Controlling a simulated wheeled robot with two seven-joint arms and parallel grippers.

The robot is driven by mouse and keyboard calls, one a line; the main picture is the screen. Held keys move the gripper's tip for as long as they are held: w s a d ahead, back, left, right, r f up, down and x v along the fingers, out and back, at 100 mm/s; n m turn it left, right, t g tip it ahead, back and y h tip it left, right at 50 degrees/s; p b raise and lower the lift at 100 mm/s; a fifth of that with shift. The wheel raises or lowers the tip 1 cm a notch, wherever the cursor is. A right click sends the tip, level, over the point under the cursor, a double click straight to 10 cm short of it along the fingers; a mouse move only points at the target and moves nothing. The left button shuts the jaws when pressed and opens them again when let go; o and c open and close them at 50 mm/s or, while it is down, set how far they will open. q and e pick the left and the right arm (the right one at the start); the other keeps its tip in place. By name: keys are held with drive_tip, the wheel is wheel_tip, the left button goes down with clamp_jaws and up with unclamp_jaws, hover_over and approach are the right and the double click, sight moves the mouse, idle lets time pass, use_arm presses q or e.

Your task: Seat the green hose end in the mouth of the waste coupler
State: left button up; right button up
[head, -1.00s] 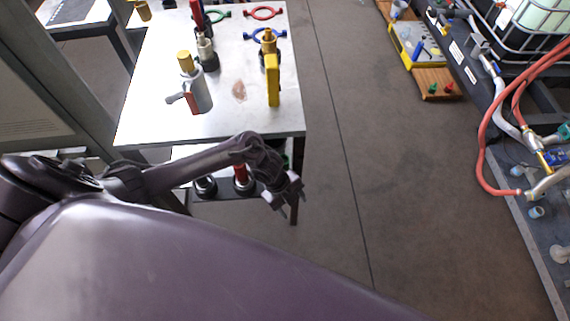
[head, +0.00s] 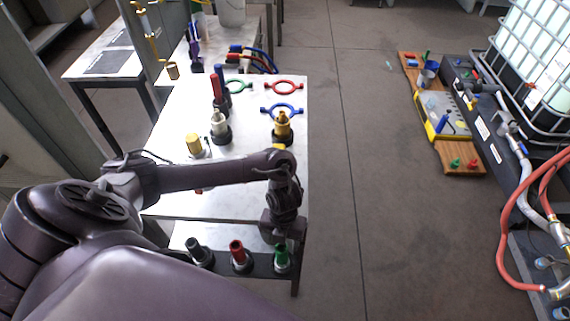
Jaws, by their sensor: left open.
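The green hose end (head: 282,258) stands upright in a dark rack (head: 222,263) below the table's front edge. It is the rightmost of three, beside a red end (head: 238,252) and a dark grey end (head: 199,250). My left gripper (head: 283,228) is open and points down, just above the green end in the picture. Whether it touches the green end I cannot tell. Several upright fittings stand on the table: one with a red top (head: 217,90), a cream one (head: 219,124) and a yellow one (head: 283,124). I cannot tell which is the waste coupler. My right gripper is not in view.
The white table (head: 290,175) also holds green, red and blue rings (head: 284,85) and a yellow-capped fitting (head: 194,145), partly behind my left arm. Clear floor (head: 375,190) lies right of it. A tank frame and orange hose (head: 506,230) stand at far right.

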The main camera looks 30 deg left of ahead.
sight(281, 248)
use_arm(q)
drive_tip(key=f, duration=0.1)
drive_tip(key=s+f, duration=0.1)
drive_tip(key=f, duration=0.1)
drive_tip(key=shift+d+f, duration=0.1)
drive_tip(key=shift+f, duration=0.15)
wheel_tip(281, 248, down, 2)
drive_tip(key=shift+w+f, duration=0.1)
drive_tip(key=shift+f, duration=0.15)
drive_tip(key=c, duration=0.9)
clamp_jaws()
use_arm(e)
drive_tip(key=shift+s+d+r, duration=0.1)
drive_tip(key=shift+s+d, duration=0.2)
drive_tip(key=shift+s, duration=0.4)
